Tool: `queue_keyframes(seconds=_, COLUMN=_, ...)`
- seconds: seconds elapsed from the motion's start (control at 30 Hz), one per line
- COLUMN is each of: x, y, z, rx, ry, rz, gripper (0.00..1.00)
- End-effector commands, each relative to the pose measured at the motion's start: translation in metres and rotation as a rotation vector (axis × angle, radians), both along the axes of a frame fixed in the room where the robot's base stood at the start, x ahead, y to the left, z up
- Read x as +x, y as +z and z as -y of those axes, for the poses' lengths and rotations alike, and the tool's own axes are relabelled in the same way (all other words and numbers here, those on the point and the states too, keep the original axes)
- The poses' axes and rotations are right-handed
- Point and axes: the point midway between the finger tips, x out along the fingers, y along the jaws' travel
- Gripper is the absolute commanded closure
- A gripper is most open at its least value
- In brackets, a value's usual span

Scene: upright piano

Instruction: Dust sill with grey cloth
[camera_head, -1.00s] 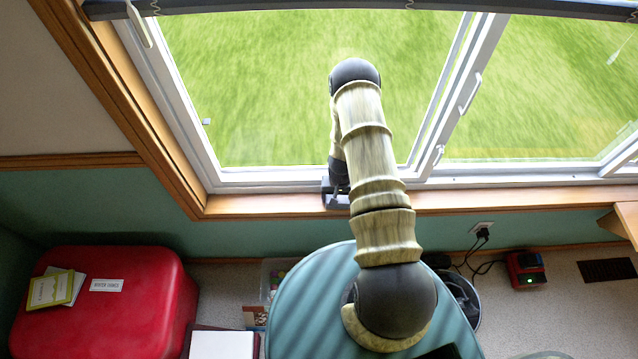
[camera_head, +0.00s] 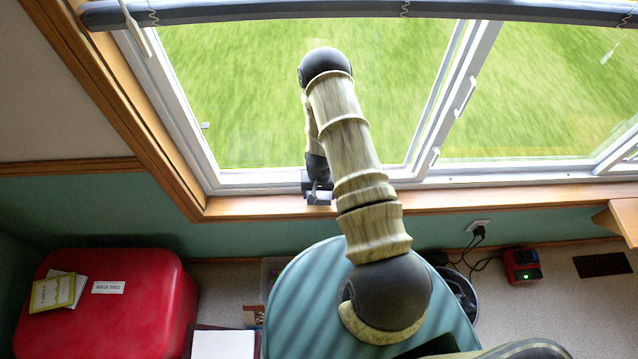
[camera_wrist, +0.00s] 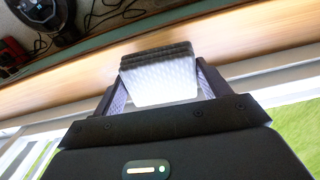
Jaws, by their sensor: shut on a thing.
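The wooden sill (camera_head: 258,206) runs along the bottom of the white window frame; it also crosses the wrist view (camera_wrist: 60,98). My gripper (camera_head: 319,197) is at the sill, left of the window's middle post. In the wrist view my gripper (camera_wrist: 158,80) is shut on the grey cloth (camera_wrist: 160,88), which shows as a pale folded block with a dark far edge between the fingers. The cloth lies over the sill in that view; whether it touches the wood cannot be told. In the head view the cloth is too small to make out clearly.
A blind (camera_head: 300,12) hangs across the window top. A wooden ledge (camera_head: 617,222) juts out at the right. Below are a red case (camera_head: 120,315) with cards on it, a red charger (camera_head: 522,265) and an outlet with cables. The sill is bare on both sides of my gripper.

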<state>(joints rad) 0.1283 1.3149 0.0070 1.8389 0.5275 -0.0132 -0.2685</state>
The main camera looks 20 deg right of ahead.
Motion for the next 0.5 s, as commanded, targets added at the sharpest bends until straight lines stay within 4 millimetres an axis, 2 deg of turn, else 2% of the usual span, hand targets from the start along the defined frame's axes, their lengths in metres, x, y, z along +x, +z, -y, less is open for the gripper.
queue_keyframes(seconds=0.03, x=0.0, y=0.008, z=0.0, rx=0.0, ry=0.001, rz=0.001, gripper=0.49)
queue_keyframes(seconds=0.3, x=0.001, y=0.033, z=0.0, rx=0.0, ry=0.001, rz=0.001, gripper=0.49)
queue_keyframes(seconds=0.5, x=0.0, y=0.042, z=0.0, rx=0.0, ry=0.001, rz=0.001, gripper=0.49)
